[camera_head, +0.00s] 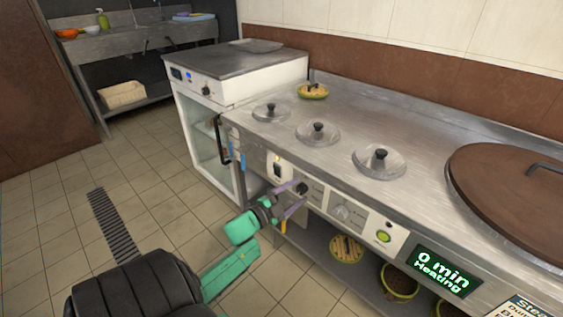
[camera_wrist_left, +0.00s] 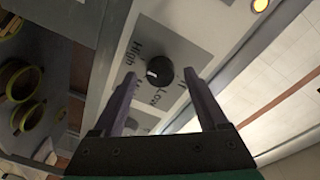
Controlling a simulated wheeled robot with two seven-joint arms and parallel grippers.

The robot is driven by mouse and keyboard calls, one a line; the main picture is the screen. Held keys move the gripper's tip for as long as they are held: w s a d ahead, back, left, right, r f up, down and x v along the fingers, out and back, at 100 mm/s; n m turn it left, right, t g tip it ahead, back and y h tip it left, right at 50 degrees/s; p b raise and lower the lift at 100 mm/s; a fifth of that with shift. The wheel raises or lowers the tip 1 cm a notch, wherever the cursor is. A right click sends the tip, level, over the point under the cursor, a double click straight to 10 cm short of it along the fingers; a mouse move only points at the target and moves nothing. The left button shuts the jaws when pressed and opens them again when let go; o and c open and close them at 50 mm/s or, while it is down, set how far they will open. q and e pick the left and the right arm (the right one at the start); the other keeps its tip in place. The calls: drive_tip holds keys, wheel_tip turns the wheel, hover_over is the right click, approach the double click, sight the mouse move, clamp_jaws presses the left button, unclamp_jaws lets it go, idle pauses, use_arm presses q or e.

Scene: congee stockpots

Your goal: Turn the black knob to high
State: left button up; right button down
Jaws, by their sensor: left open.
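The black knob (camera_wrist_left: 158,71) sits on a grey plate marked High, Low and other partly hidden words in the left wrist view. A small white mark shows on the knob's face. In the head view the knob (camera_head: 303,188) is on the counter's front panel (camera_head: 323,199). My left gripper (camera_head: 299,195) is open, its two purple fingers pointing at the panel, one on each side of the knob. In the left wrist view the gripper (camera_wrist_left: 159,82) has gaps between fingers and knob; contact cannot be told. My right gripper is not in view.
Several lidded pots are set in the counter. Bowls (camera_head: 346,249) stand on the shelf below. A black handle (camera_head: 221,140) juts out left.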

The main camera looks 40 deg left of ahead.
use_arm(q)
drive_tip(key=s+a+p, duration=0.1)
drive_tip(key=s, duration=1.2)
drive_tip(key=shift+s, duration=0.4)
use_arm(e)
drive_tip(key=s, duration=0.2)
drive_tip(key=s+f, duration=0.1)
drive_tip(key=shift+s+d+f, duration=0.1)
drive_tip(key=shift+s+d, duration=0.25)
